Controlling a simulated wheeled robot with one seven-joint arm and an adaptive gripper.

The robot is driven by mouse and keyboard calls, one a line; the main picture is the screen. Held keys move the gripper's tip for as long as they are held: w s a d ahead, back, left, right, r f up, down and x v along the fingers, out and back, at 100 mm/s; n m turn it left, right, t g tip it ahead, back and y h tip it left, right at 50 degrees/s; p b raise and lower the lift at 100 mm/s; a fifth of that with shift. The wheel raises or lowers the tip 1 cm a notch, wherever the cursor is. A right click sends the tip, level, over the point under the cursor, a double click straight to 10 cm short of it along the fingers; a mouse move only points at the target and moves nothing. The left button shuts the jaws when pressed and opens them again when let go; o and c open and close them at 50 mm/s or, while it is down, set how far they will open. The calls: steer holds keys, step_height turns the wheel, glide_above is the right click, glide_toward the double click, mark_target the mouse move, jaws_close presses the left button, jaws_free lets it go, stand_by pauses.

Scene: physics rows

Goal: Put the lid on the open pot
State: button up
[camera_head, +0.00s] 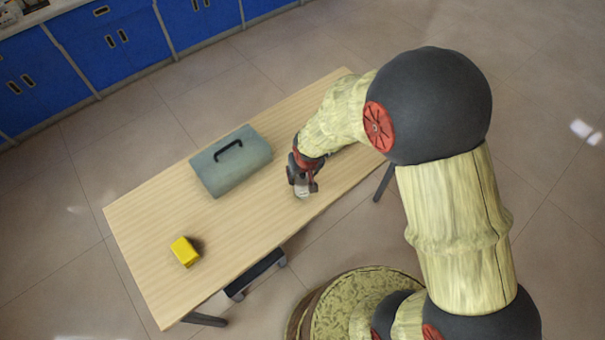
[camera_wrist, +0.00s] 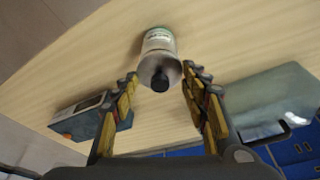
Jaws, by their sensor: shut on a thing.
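In the wrist view, a silver, lid-like top with a black knob (camera_wrist: 160,78) lies between the two fingertips of my gripper (camera_wrist: 162,82). A whitish round body with a green band (camera_wrist: 158,40) shows directly beyond it. I cannot tell whether the top and the body are joined or apart. My gripper (camera_head: 303,188) is shut on the silver top. In the head view it points down near the table's front edge, with a small greyish thing at its fingers. No open pot can be clearly made out.
The wooden table (camera_head: 240,235) holds a grey-green box with a black handle (camera_head: 228,172) and a yellow block (camera_head: 184,252). The wrist view also shows a bluish device with an orange knob (camera_wrist: 85,118). The table between block and gripper is clear.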

steer(key=o, duration=1.1)
steer(key=shift+o, duration=0.4)
steer(key=o, duration=0.4)
steer(key=shift+o, duration=0.4)
steer(key=shift+r, duration=0.1)
steer(key=shift+r+p, duration=2.5)
steer(key=shift+r, duration=0.95)
steer(key=c, duration=0.4)
